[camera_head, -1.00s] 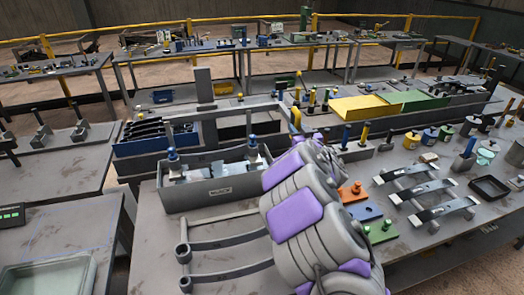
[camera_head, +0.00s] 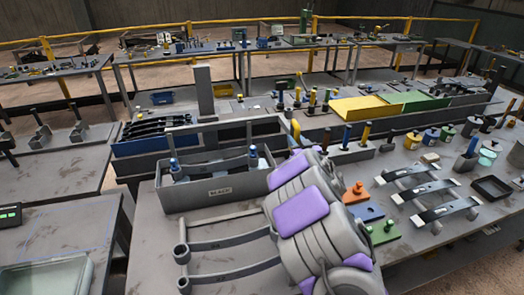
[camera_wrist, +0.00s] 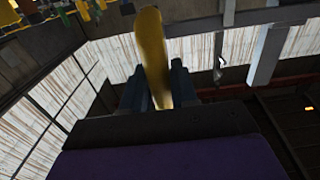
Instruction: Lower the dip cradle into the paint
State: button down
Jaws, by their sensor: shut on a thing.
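The dip cradle (camera_head: 228,124) is a grey frame with a top bar and two blue-topped posts (camera_head: 173,164). It hangs over the grey tank marked BLACK (camera_head: 187,200), its lower part inside the tank behind the front wall. A dark curved strip shows between the posts. The paint surface cannot be made out. A yellow handle (camera_head: 296,131) stands at the cradle's right end; it also shows in the wrist view (camera_wrist: 151,45). My gripper (camera_wrist: 158,86) is shut on this handle.
A tall grey post (camera_head: 204,88) stands behind the cradle. A blue rack of dark strips (camera_head: 150,143) is at its left. Orange, blue and green blocks (camera_head: 383,232) lie right of my arm.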

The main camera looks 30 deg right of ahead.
jog(key=shift+f+b, duration=1.05)
jog(key=shift+f, duration=2.25)
jog(key=shift+s+f, duration=0.15)
jog(key=shift+f, duration=0.35)
jog(key=c, duration=1.3)
grip_release()
jog(key=shift+o, duration=0.9)
jog(key=o, duration=0.6)
jog(key=shift+r, duration=0.3)
